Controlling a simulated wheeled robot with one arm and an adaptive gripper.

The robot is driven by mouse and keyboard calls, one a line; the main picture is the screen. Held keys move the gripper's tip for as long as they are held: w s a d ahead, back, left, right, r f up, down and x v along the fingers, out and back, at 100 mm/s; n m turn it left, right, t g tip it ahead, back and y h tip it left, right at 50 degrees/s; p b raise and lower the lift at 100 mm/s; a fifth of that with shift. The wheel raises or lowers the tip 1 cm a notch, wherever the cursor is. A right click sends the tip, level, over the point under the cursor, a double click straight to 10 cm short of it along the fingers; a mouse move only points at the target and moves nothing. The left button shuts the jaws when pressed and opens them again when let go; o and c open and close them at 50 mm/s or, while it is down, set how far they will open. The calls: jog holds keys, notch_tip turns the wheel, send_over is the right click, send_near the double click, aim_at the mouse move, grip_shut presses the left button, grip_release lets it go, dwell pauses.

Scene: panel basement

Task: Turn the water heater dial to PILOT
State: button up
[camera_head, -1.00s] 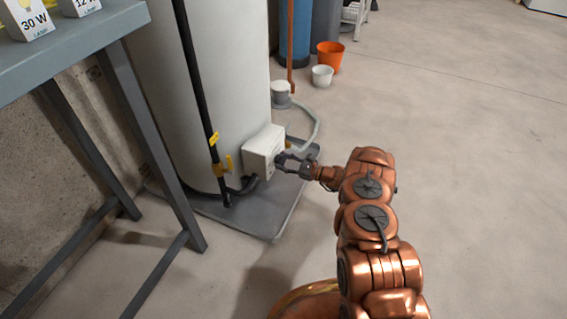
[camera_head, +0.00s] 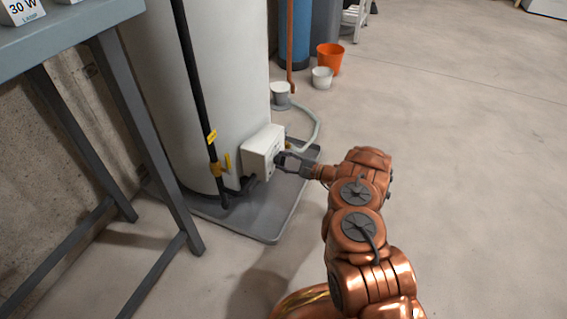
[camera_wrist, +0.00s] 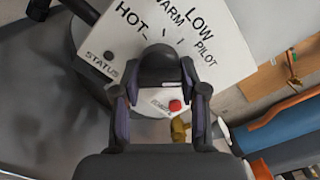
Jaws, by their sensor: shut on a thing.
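The water heater (camera_head: 215,90) is a tall white tank with a white control box (camera_head: 257,152) low on its side. In the wrist view, the box face (camera_wrist: 115,45) carries HOT, WARM, LOW and PILOT labels around a dark dial (camera_wrist: 159,62). My gripper (camera_wrist: 160,78) has one finger on each side of the dial and is shut on it. In the head view my gripper (camera_head: 284,162) is at the box's front face. The dial's pointer cannot be made out, so its setting is unclear. A red button (camera_wrist: 175,105) sits below the dial.
The heater stands in a grey drip tray (camera_head: 265,228). A black pipe with a yellow valve (camera_head: 216,169) runs down left of the box. A grey table (camera_head: 75,30) is at left. Orange (camera_head: 330,56) and white (camera_head: 322,77) buckets stand behind. Floor at right is clear.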

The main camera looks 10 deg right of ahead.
dwell(0.4)
jog(key=o, duration=1.1)
jog(key=shift+d, duration=0.1)
jog(key=v, duration=1.2)
jog(key=shift+w, duration=0.1)
